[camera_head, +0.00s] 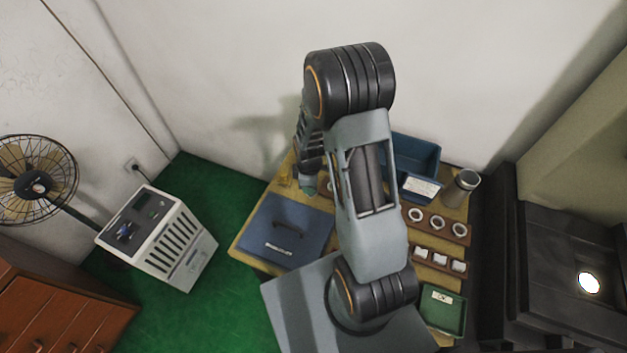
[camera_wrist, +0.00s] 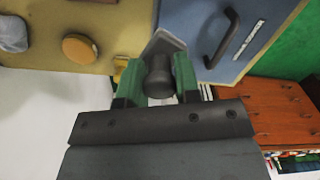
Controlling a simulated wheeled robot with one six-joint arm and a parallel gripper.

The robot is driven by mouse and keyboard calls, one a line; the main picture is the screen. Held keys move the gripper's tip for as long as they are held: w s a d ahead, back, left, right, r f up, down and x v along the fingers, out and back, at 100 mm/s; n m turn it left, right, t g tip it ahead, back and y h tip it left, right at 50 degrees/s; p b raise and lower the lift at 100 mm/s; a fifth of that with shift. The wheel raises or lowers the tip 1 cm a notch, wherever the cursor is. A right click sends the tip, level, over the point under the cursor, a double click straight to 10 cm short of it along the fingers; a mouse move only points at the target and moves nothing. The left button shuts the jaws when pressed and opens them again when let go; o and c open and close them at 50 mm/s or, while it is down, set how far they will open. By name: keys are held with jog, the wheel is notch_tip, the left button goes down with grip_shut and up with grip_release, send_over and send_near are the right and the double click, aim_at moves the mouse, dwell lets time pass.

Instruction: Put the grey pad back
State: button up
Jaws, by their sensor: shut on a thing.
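My gripper (camera_wrist: 157,66) has two green fingers, shut on the dark round grip of a grey pad (camera_wrist: 165,43) in the wrist view. The pad's flat grey face shows just beyond the fingertips, in front of the table and the edge of the blue case. Whether the pad touches the table I cannot tell. In the head view, my gripper (camera_head: 308,185) is over the back left part of the yellow table (camera_head: 247,240), behind the blue case. My arm hides much of the table's middle there, and the pad is too small to make out.
The blue case (camera_head: 283,230) with a dark handle lies at the table's left. A blue bin (camera_head: 415,155), metal cup (camera_head: 463,188), ring rack (camera_head: 458,229), rack of white pieces (camera_head: 440,260) and green tray (camera_head: 442,310) stand right. A round tan piece (camera_wrist: 80,48) lies near my gripper.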

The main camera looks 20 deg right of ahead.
jog(key=n, duration=0.3)
jog(key=s+d+n, duration=0.1)
jog(key=shift+r, duration=0.3)
jog(key=w+d+f+n+b, duration=0.1)
jog(key=w+f+n+b, duration=0.1)
jog(key=w+f, duration=0.1)
jog(key=w+d+f+n+b, duration=0.2)
jog(key=w, duration=0.2)
jog(key=w+d+f+n+b, duration=0.1)
jog(key=w+d+f+b, duration=0.1)
jog(key=w+f, duration=0.1)
jog(key=shift+w+d+f+n+b, duration=0.2)
jog(key=shift+w+f+n+b, duration=0.15)
jog(key=shift+w, duration=0.2)
jog(key=shift+w+d+f+b, duration=0.1)
jog(key=shift+w+f+b, duration=0.1)
jog(key=shift+f+b, duration=0.6)
jog(key=shift+w+d+f+b, duration=0.15)
jog(key=shift+f+b, duration=0.25)
jog(key=shift+f, duration=0.65)
jog(key=shift+a, duration=0.1)
jog(key=shift+f, duration=0.2)
jog(key=o, duration=1)
jog(key=shift+c, duration=0.2)
